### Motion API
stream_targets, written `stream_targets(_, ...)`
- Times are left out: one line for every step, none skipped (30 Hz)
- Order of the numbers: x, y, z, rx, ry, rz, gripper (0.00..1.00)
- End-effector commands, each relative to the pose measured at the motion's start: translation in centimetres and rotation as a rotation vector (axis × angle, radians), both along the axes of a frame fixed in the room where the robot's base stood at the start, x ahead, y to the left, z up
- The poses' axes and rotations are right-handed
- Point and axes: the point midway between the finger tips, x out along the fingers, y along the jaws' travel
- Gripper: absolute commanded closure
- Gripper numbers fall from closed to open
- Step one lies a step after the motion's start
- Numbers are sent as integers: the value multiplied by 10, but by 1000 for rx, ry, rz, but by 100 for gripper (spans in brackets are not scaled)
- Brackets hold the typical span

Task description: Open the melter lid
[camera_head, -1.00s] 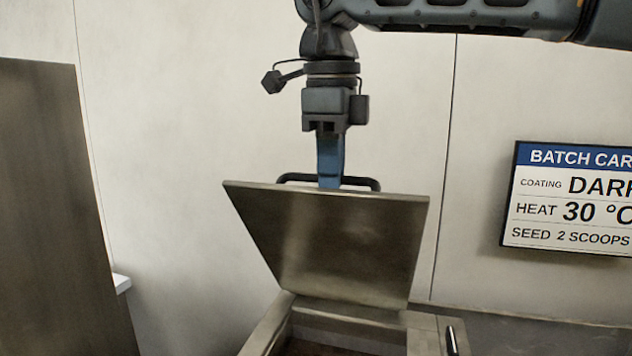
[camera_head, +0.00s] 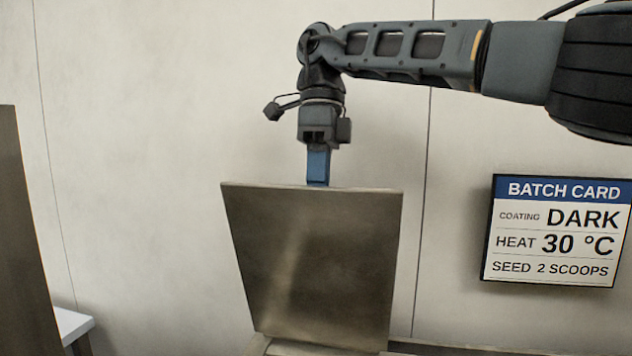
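The melter lid (camera_head: 318,262) is a brown-grey metal plate standing nearly upright, its inner face toward me. Its lower edge meets the melter's rim (camera_head: 325,349) at the bottom of the view; the rest of the melter is out of frame. My gripper (camera_head: 318,184) points down at the lid's top edge, its blue fingers going behind that edge. The lid's handle is hidden behind the lid, and so are the fingertips, so I cannot see whether they are shut on it.
A batch card (camera_head: 556,231) on the wall at right reads DARK, 30 °C, seed 2 scoops. A tall brown metal panel (camera_head: 22,250) stands at the left edge, with a pale ledge (camera_head: 72,326) beside it. The wall behind is plain.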

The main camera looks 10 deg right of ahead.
Motion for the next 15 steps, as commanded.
stream_targets(2,-7,-8,-13,9,-8,100)
stream_targets(2,-7,-8,-12,10,-8,100)
stream_targets(2,-7,-8,-12,11,-8,100)
stream_targets(2,-7,-8,-12,11,-8,100)
stream_targets(2,-7,-8,-12,11,-8,100)
stream_targets(2,-7,-8,-12,11,-8,100)
stream_targets(2,-7,-8,-12,11,-8,100)
stream_targets(2,-8,-8,-12,11,-8,100)
stream_targets(2,-8,-8,-13,11,-8,100)
stream_targets(2,-8,-8,-13,11,-8,100)
stream_targets(2,-8,-8,-13,11,-8,100)
stream_targets(2,-8,-8,-13,11,-8,100)
stream_targets(2,-8,-8,-13,11,-8,85)
stream_targets(2,-8,-8,-13,11,-8,83)
stream_targets(2,-7,-8,-12,11,-8,79)
